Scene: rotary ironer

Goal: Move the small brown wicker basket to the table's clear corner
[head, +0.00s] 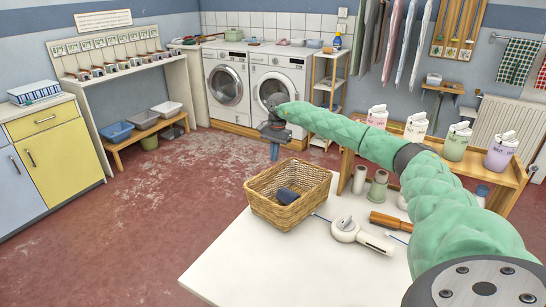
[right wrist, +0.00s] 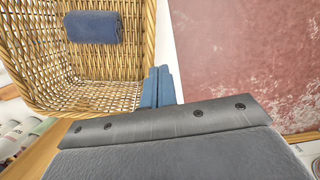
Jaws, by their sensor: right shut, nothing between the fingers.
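The small brown wicker basket (head: 262,206) stands upright near the far left edge of the white table (head: 290,280). A dark blue rolled bundle lies inside it. My right gripper (head: 274,152) is shut and empty, fingers pointing down, just beyond the basket's far rim in the head view. In the right wrist view the basket (right wrist: 70,95) fills the upper left, and the blue fingers of my right gripper (right wrist: 158,86) are close to its rim; I cannot tell whether they touch. My left gripper is not in view.
A white tool (head: 346,230) and a wooden-handled tool (head: 390,221) lie right of the basket. Several spools (head: 377,188) stand at the back right. The table's near left part is bare. A wooden stand with several white-topped containers (head: 456,142) is beyond, and red floor lies left.

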